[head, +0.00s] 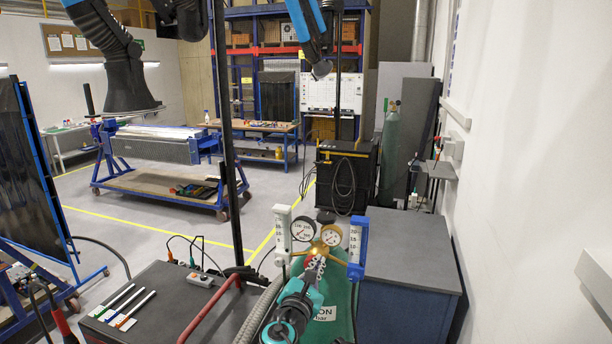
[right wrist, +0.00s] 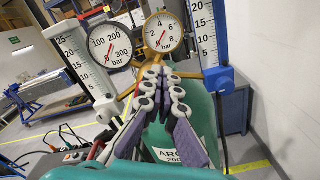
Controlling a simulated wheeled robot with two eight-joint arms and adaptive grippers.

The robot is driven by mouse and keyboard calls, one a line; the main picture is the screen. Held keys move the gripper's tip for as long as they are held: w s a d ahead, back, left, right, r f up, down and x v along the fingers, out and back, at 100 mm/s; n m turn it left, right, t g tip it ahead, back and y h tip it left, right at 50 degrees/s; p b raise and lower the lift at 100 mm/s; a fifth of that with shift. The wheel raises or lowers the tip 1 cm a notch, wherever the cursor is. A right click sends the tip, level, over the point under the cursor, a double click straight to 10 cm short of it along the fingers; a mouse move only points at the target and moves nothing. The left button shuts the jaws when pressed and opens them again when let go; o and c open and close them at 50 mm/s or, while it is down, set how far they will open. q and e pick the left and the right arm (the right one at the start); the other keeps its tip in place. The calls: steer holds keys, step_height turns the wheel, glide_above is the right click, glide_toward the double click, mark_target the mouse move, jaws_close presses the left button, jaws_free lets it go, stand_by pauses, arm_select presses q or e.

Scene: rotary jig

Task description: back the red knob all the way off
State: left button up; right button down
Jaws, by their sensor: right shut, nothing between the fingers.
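A brass regulator (head: 318,250) with two round gauges sits on top of a green gas cylinder (head: 338,312). The left gauge (right wrist: 110,45) is marked to 300 bar and the right gauge (right wrist: 163,32) to 8 bar. My right gripper (head: 317,266) reaches up from below in the head view, its fingertips just in front of the regulator. In the right wrist view its fingers (right wrist: 168,72) are together and empty, below the right gauge. A little red shows around the fingertips in the head view. The red knob cannot be made out clearly behind the fingers. My left gripper is not seen.
A flow tube with a white base (head: 283,235) stands left of the gauges, and one with a blue base (head: 357,247) stands right. A grey-topped blue cabinet (head: 412,262) is at right.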

steer(key=shift+w+a+r, duration=0.1)
steer(key=shift+a, duration=0.15)
steer(key=shift+a+r+b, duration=0.1)
steer(key=shift+a+b, duration=0.1)
steer(key=shift+b, duration=0.15)
steer(key=shift+r, duration=0.2)
steer(key=v, duration=0.6)
steer(key=shift+d+r, duration=0.2)
steer(key=shift+f, duration=0.1)
